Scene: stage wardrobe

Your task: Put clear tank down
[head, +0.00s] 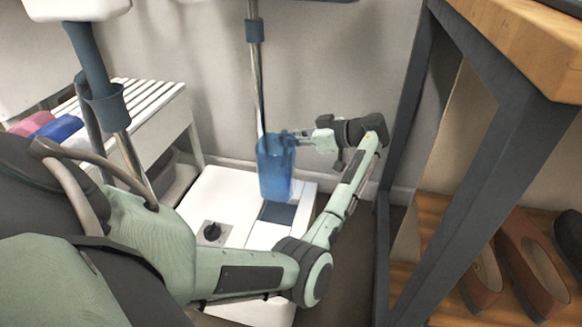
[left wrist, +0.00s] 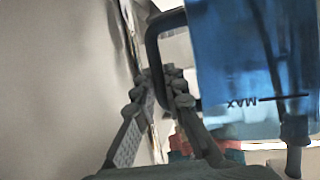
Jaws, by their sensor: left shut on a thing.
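The clear tank (head: 275,168) is a blue see-through container, upright in the head view, with its lower end in front of the white base unit (head: 228,200). I cannot tell whether it touches the unit. My left gripper (head: 296,138) is at the tank's upper right side. In the left wrist view, the fingers (left wrist: 160,84) are shut on the tank's dark handle (left wrist: 153,48). The blue tank wall (left wrist: 240,55) with a MAX mark fills the right of that view. My right gripper is not in view.
The base unit has a black knob (head: 212,231) and a dark recessed patch (head: 277,213). A metal pole (head: 257,75) rises behind the tank. A white slatted bench (head: 140,100) stands left. A dark-framed rack (head: 480,190) with shoes (head: 527,265) stands right.

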